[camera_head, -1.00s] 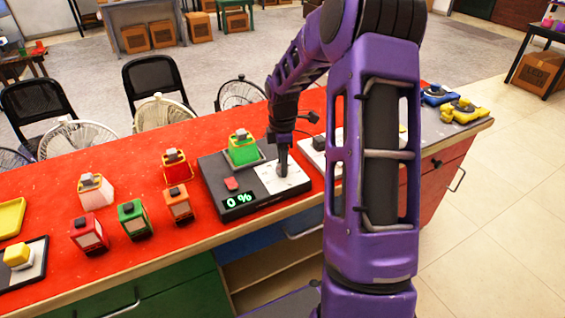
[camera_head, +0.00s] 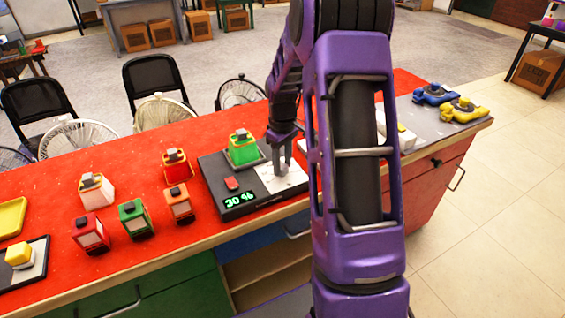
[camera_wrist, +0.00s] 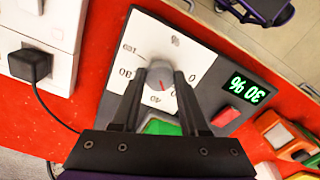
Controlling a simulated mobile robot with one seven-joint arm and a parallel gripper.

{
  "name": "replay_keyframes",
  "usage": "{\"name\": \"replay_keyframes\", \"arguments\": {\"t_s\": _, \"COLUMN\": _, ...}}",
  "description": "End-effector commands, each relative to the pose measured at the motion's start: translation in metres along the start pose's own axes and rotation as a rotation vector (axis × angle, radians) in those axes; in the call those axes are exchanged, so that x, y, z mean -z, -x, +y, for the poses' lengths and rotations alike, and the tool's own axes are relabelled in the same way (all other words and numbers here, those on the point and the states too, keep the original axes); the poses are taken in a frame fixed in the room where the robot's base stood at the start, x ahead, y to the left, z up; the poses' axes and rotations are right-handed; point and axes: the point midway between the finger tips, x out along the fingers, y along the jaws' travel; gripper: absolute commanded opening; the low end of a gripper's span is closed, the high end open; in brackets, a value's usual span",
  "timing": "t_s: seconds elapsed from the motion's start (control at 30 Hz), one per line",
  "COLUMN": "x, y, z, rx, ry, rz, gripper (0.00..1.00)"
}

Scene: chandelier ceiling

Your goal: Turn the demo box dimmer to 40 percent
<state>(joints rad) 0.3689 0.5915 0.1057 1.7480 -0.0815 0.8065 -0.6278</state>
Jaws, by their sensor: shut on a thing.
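The demo box (camera_head: 213,184) is a dark box on the red counter. Its green display (camera_head: 239,200) reads 30 %, and the display also shows in the wrist view (camera_wrist: 247,88). The dimmer is a round grey knob (camera_wrist: 160,74) on a white dial plate (camera_wrist: 187,45) with printed numbers around it. My gripper (camera_wrist: 160,80) is shut on the knob from above, one finger on each side. In the head view my gripper (camera_head: 280,165) covers most of the knob.
Several coloured lamps, including an orange one (camera_head: 178,203) and a green one (camera_head: 134,218), stand left of the box on the red counter (camera_head: 215,240). A white unit with a black plug (camera_wrist: 29,64) lies beside the box. Fans and chairs stand behind the counter.

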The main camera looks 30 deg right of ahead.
Motion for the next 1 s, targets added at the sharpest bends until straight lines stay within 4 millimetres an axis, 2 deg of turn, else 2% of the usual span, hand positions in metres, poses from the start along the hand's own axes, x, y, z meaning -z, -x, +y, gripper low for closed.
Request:
{"name": "replay_keyframes", "arguments": {"t_s": 0.2, "x": 0.0006, "y": 0.0006, "z": -0.0007, "rx": -0.001, "ry": -0.178, "rz": 0.001, "gripper": 0.0}}
{"name": "replay_keyframes", "arguments": {"t_s": 0.5, "x": 0.0006, "y": 0.0007, "z": -0.0007, "rx": 0.0, "ry": -0.346, "rz": 0.001, "gripper": 0.0}}
{"name": "replay_keyframes", "arguments": {"t_s": 1.0, "x": 0.0003, "y": 0.0008, "z": -0.0002, "rx": -0.001, "ry": -0.414, "rz": 0.001, "gripper": 0.0}}
